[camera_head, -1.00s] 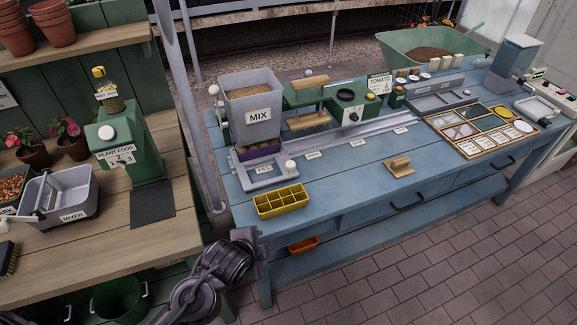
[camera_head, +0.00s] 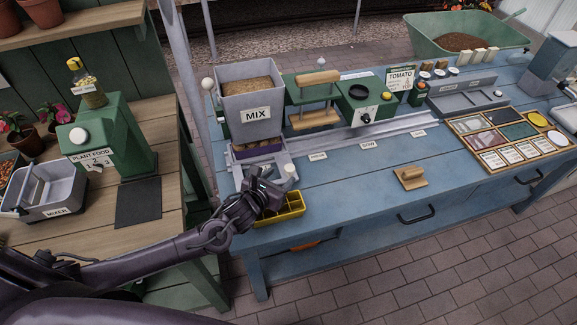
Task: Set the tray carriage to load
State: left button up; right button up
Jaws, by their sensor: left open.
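The grey tray carriage (camera_head: 276,158) sits at the left end of the grey rail (camera_head: 345,140), under the hopper marked MIX (camera_head: 250,100). A purple tray (camera_head: 257,149) shows on it below the hopper. The carriage has a white knob (camera_head: 291,170) at its front right. My left gripper (camera_head: 277,189) is open, just in front of and below the knob, and hides the carriage's front. I cannot tell whether it touches the knob. A yellow cell tray (camera_head: 288,208) lies partly behind the gripper. My right gripper is not in view.
Small labels (camera_head: 368,145) line the rail's front edge. A wooden stamp block (camera_head: 410,178) lies on the blue bench (camera_head: 345,190). A green press (camera_head: 316,100) and a green box with a knob (camera_head: 364,105) stand behind the rail. The bench front is otherwise clear.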

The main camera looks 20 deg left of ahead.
aim_at(288, 170)
pick_arm(q)
jog(key=shift+x, duration=0.75)
jog(key=x, duration=0.3)
jog(key=shift+w+d+f, duration=0.1)
jog(key=shift+w+f, duration=0.1)
jog(key=shift+w, duration=0.25)
jog(key=shift+c, duration=0.5)
jog(key=c, duration=0.5)
jog(key=shift+c, duration=1.2)
grip_shut()
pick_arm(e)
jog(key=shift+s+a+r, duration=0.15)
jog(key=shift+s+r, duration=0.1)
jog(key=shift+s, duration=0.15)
